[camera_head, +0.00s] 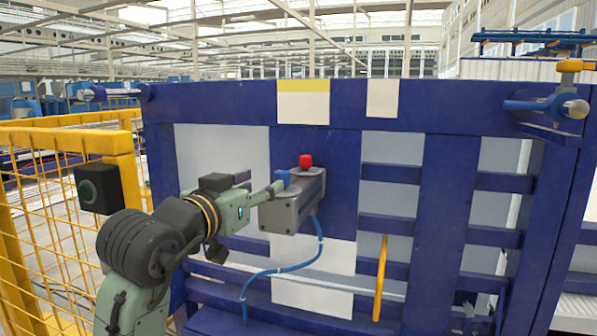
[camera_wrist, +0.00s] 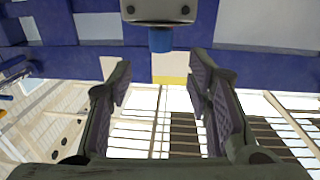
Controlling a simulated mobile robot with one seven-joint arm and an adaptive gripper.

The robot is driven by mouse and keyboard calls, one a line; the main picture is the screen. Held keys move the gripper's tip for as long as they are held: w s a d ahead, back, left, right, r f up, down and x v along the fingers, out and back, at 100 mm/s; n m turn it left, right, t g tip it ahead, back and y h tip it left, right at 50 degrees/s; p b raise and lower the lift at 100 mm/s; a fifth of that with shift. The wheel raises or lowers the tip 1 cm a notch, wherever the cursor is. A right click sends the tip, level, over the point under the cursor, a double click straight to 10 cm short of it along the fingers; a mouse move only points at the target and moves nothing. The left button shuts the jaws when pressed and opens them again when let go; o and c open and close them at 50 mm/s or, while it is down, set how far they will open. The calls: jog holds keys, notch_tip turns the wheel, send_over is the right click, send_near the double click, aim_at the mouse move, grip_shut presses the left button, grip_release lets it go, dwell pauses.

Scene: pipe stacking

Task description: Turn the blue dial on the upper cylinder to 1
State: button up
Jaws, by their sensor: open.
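The blue dial (camera_head: 282,177) sits on top of the near end of a grey cylinder housing (camera_head: 284,215), which is fixed to the blue frame. In the wrist view the blue dial (camera_wrist: 161,40) shows at the top centre, against the grey housing (camera_wrist: 158,11). My gripper (camera_head: 276,187) is right beside the dial in the head view, reaching from the left. In the wrist view my gripper (camera_wrist: 160,82) is open, with its fingers spread and nothing between the tips. The dial lies ahead of the gap, roughly centred. Its number markings cannot be read.
A red knob (camera_head: 305,160) stands on the housing just behind the dial. A blue hose (camera_head: 283,270) hangs below the housing. A yellow bar (camera_head: 380,278) stands to the right. A yellow mesh fence (camera_head: 65,200) and a black box (camera_head: 100,188) are at the left.

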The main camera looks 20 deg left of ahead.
aim_at(278, 174)
jog(key=w, duration=0.3)
jog(key=w+p, duration=0.1)
jog(key=w, duration=0.2)
jog(key=w+d+p, duration=0.1)
jog(key=w, duration=0.2)
jog(key=shift+w, duration=0.35)
jog(key=shift+c, duration=0.5)
jog(key=shift+r, duration=0.1)
grip_shut()
